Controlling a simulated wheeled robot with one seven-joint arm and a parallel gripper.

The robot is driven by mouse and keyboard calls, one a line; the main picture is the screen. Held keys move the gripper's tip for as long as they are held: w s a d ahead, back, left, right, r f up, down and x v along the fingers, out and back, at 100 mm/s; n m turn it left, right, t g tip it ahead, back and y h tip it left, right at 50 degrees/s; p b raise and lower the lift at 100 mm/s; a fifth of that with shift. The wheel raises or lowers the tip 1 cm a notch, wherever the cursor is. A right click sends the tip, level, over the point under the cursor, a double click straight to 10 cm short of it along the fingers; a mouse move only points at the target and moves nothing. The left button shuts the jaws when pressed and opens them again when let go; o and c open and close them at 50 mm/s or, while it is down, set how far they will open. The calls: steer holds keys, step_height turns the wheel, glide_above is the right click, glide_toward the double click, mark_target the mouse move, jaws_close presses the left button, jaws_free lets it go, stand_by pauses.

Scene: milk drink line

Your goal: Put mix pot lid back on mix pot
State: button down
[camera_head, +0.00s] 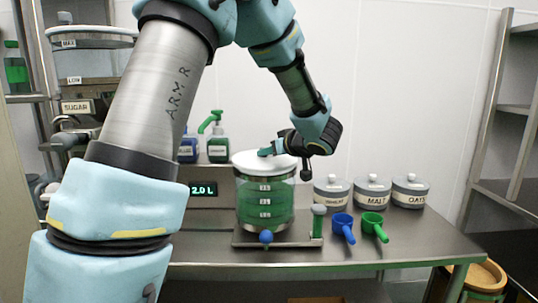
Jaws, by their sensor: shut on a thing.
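The mix pot (265,203) is a clear cylinder with green contents and level marks. It stands on a metal base at the middle of the steel table. The white mix pot lid (250,162) lies level at the top of the pot, over its mouth. Whether it is fully seated cannot be told. My gripper (268,152) reaches in from the right and is shut on the lid at its top. The fingers are small and partly hidden by my wrist.
Three grey lidded canisters (372,194) stand right of the pot. A blue scoop (343,227) and a green scoop (374,226) lie before them. Spray bottles (218,149) stand behind left. A 2.0 L display (203,190) is beside the pot. The table's right front (420,246) is clear.

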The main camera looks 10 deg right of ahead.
steer(key=shift+f, duration=0.4)
steer(key=shift+f, duration=0.1)
steer(key=c, duration=0.6)
jaws_free()
steer(key=shift+o, duration=0.2)
steer(key=shift+s, duration=0.15)
steer(key=b+v, duration=0.2)
steer(key=v, duration=1)
